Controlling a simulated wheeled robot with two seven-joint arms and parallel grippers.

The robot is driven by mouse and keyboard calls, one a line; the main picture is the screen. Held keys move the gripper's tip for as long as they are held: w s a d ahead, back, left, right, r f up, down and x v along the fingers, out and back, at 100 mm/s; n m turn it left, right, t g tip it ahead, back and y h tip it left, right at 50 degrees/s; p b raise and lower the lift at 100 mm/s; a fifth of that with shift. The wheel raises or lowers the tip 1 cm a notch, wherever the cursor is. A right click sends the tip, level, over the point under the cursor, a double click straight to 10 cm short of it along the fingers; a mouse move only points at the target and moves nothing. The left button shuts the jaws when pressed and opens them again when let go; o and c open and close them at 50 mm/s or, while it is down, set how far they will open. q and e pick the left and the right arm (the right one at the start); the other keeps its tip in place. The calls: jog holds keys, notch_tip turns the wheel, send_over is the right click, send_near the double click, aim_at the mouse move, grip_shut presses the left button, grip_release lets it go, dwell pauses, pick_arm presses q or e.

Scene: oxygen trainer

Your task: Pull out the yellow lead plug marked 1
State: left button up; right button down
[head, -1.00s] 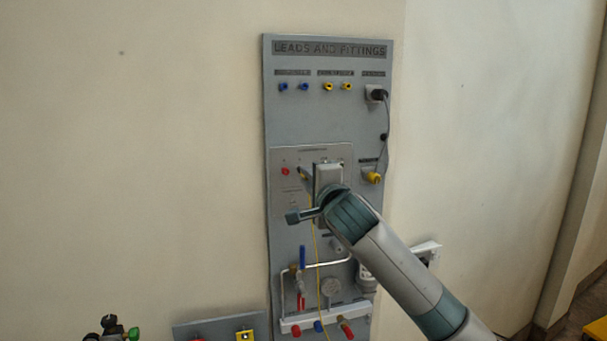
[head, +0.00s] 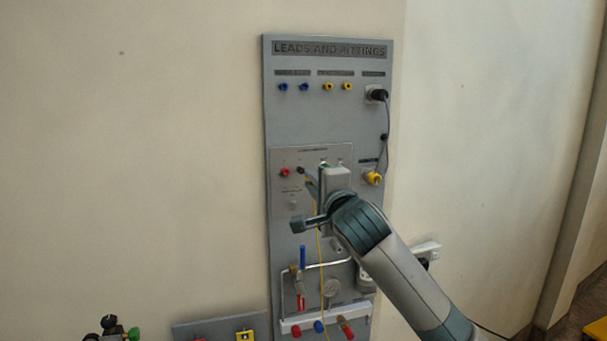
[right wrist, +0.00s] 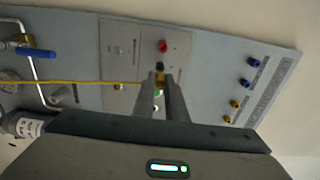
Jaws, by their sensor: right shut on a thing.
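The yellow lead plug (right wrist: 159,78) is between the fingertips of my right gripper (right wrist: 160,84), which is shut on it. A dark socket beside the red socket (head: 285,172) shows just past the fingertips in the head view. I cannot tell surely whether the plug tip is still inside it. The yellow lead (head: 319,240) hangs from the plug down the panel; in the right wrist view the lead (right wrist: 70,82) runs left. My right gripper also shows in the head view (head: 309,181), in front of the panel. The plug's marking is not readable. My left gripper is not in view.
The grey panel (head: 295,125) carries blue sockets (head: 294,87) and yellow sockets (head: 338,86) above. A black plug (head: 378,95) with a cable and a yellow fitting (head: 373,178) are at its right. Pipework, valves and a gauge (head: 331,287) lie below.

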jog(key=shift+s, duration=0.15)
dwell(0.3)
jog(key=s+d+f+g+h, duration=0.1)
jog(key=d+f+g, duration=0.1)
jog(key=f, duration=1.3)
jog(key=d+f+g+h, duration=0.1)
jog(key=d+f+g, duration=0.1)
jog(key=f, duration=1.4)
jog(key=s+d+f+g, duration=0.1)
jog(key=s+f, duration=0.4)
jog(key=f, duration=0.4)
jog(key=s+d+f+g+p, duration=0.1)
jog(key=s+f, duration=0.4)
jog(key=f, duration=0.4)
jog(key=s+d+f+g, duration=0.1)
jog(key=s+d+f, duration=0.1)
jog(key=s+f, duration=0.3)
notch_tip(320, 180, down, 4)
jog(key=shift+g+h+p, duration=0.3)
jog(key=shift+f+b, duration=2.5)
jog(key=shift+b, duration=0.1)
